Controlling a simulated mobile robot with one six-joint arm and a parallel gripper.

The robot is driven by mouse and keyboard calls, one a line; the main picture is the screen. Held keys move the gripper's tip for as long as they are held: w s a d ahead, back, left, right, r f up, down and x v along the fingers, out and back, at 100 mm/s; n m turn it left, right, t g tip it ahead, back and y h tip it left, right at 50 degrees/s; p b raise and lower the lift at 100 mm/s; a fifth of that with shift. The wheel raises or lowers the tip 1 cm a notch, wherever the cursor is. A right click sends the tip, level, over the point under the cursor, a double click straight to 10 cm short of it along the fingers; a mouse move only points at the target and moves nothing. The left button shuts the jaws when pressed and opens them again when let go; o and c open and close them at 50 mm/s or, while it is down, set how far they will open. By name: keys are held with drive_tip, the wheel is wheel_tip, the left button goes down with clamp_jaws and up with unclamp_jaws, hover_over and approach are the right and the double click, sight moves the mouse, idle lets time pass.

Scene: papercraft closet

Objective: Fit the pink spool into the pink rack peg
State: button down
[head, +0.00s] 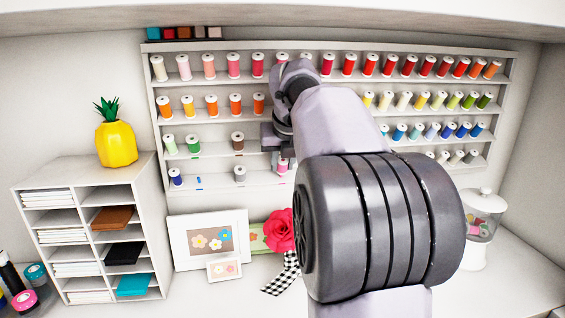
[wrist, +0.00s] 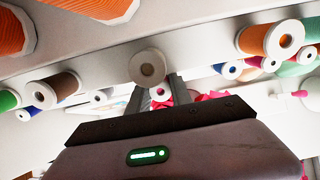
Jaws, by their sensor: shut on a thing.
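My gripper (head: 276,150) is in front of the lower left-middle of the rack, pointing down. It is shut on a pink spool (head: 283,167) with pale ends, which shows just below it. In the wrist view a bit of pink (wrist: 160,93) shows between the two fingers, and most of the held spool is hidden. A pale spool end (wrist: 147,68) overlaps the fingers from nearer the camera. A small pink stub (wrist: 300,93) at the right edge of the wrist view may be the pink rack peg. I cannot pick out that peg in the head view, where my arm covers part of the rack.
The rack (head: 150,100) has several shelves of coloured spools, close around my gripper. A grey spool (head: 240,173) stands to its left. Picture frames (head: 180,245) and a red paper flower (head: 279,230) are below. A paper organiser (head: 95,175) with a pineapple (head: 116,145) stands left.

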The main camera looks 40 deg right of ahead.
drive_tip(key=shift+w+d+f, duration=0.1)
drive_tip(key=shift+w+f, duration=0.1)
drive_tip(key=shift+f, duration=0.25)
drive_tip(key=c, duration=1.1)
unclamp_jaws()
drive_tip(key=p+v, duration=0.2)
drive_tip(key=v, duration=0.5)
drive_tip(key=shift+s+r, duration=0.2)
drive_tip(key=shift+r, duration=0.05)
